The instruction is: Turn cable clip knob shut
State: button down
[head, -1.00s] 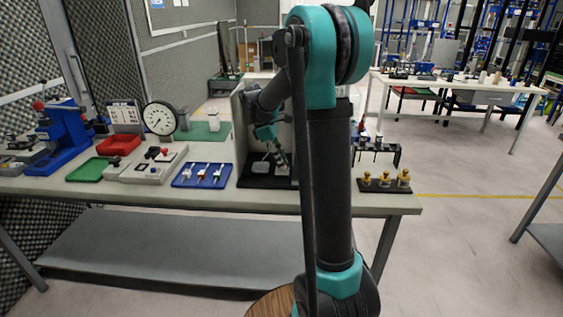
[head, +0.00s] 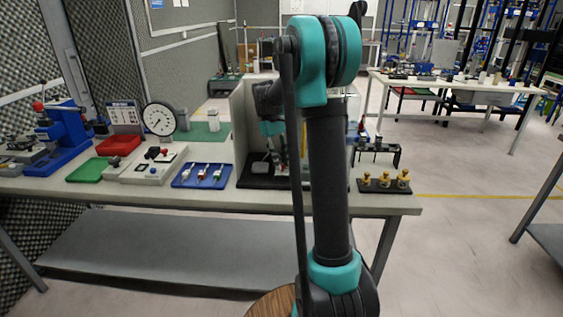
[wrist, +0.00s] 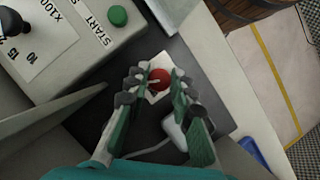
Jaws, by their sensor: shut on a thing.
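A round red knob (wrist: 160,78) with a pale bar across it sits on a white plate (wrist: 153,95) on a black base (wrist: 217,92). My gripper (wrist: 158,73) has a fingertip at each side of the knob and is shut on it. A white block with a grey cable (wrist: 174,131) lies between the fingers, nearer the wrist, partly hidden by the right finger. In the head view my gripper (head: 276,160) is low over the black base (head: 255,182), partly behind my arm. The knob cannot be made out there.
In the wrist view a grey box with a green START button (wrist: 118,15) and dial stands beside the base. In the head view a blue tray (head: 181,181) with several small parts lies left of the base. A black stand with brass pieces (head: 384,187) is at right.

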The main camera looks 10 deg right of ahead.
dwell(0.4)
jog(key=c, duration=1.3)
grip_release()
